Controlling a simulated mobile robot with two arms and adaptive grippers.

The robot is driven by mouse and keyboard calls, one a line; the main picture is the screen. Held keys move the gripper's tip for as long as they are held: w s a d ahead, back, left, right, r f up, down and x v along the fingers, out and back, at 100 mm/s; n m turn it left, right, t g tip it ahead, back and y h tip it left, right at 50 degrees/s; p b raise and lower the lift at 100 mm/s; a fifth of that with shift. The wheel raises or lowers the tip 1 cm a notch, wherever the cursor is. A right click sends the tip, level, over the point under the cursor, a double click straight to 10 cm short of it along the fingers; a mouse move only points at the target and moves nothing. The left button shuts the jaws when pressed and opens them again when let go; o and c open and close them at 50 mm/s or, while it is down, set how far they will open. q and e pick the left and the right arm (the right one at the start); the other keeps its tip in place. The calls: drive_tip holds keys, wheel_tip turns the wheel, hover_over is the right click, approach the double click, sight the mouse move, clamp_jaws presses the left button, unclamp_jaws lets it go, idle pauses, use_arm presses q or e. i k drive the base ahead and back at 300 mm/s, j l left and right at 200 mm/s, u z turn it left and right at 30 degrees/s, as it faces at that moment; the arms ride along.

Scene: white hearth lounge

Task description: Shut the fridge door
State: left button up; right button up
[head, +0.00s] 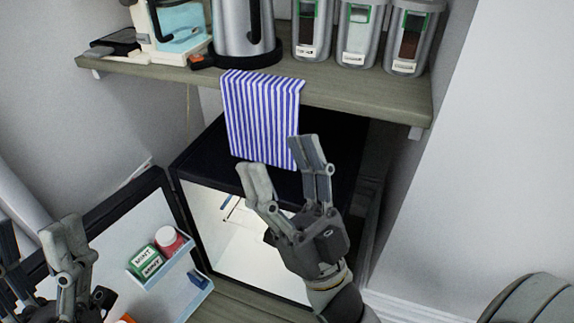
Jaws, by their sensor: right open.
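The fridge (247,248) is a small dark box with a white interior, standing under the shelf. Its door (110,240) is swung wide open to the left, with its white inner side showing. My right gripper (279,160) is open and empty, in front of the fridge opening and hiding part of it. My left gripper (34,228) is at the lower left, in front of the door, with its fingers apart. It is partly cut off by the picture edge, and I cannot tell whether it touches the door.
The door rack (180,262) holds a green mint box (146,262) and a red jar with a white lid (170,240). A striped towel (258,115) hangs from the wooden shelf (345,92), which bears a metal kettle (245,30) and several canisters (358,35). A white wall (490,170) bounds the right.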

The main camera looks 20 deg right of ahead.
sight(129, 220)
drive_tip(key=z, duration=0.75)
drive_tip(key=k+j, duration=0.25)
drive_tip(key=j, duration=0.15)
drive_tip(key=k+j, duration=0.25)
drive_tip(key=j, duration=0.15)
drive_tip(key=k+j, duration=0.25)
drive_tip(key=j, duration=0.15)
